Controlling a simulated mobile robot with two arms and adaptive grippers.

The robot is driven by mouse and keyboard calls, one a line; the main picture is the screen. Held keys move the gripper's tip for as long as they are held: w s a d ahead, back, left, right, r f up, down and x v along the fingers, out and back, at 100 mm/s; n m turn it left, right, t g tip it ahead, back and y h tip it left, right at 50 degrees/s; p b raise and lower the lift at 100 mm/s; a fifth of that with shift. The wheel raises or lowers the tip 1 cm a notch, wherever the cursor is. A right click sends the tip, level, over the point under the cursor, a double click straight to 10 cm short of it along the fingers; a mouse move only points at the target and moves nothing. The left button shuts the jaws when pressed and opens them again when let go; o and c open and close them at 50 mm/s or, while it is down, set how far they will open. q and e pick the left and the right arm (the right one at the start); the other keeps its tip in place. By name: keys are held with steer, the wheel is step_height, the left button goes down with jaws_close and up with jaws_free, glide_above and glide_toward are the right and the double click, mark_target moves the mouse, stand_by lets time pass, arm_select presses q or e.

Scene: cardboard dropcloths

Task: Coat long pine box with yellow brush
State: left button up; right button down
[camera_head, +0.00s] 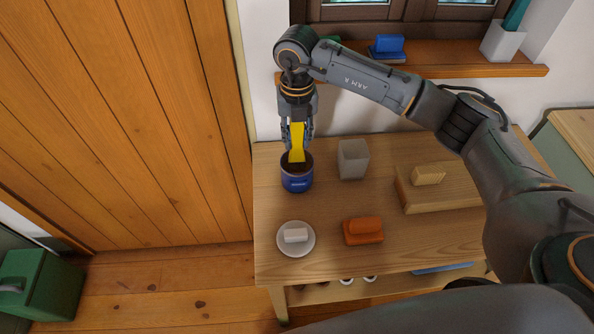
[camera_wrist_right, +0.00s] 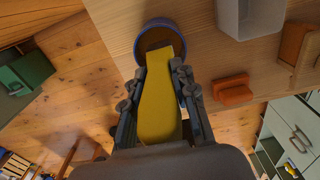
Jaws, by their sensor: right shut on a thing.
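My right gripper (camera_head: 297,135) is shut on the yellow brush (camera_head: 297,152) and holds it upright, pointing down. The brush's lower end is at the mouth of the blue can (camera_head: 297,182); I cannot tell how deep it reaches. In the right wrist view the brush (camera_wrist_right: 159,105) lies between the fingers of the gripper (camera_wrist_right: 158,85), its end over the can's dark opening (camera_wrist_right: 155,38). A long pale pine box (camera_head: 450,196) lies on the right of the table with a small light block (camera_head: 428,175) on it. My left gripper is out of view.
On the wooden table (camera_head: 330,205) stand a translucent grey cup (camera_head: 353,160), an orange block piece (camera_head: 363,232) and a white plate (camera_head: 295,249) with a white block. A sill (camera_head: 440,58) with a blue object (camera_head: 387,46) is behind. A green box (camera_head: 38,285) stands on the floor.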

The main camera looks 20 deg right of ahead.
step_height(320, 180, up, 8)
steer(key=p, duration=0.5)
steer(key=shift+r, duration=0.35)
stand_by(3.2)
steer(key=shift+r+p, duration=1.6)
steer(key=shift+r, duration=0.95)
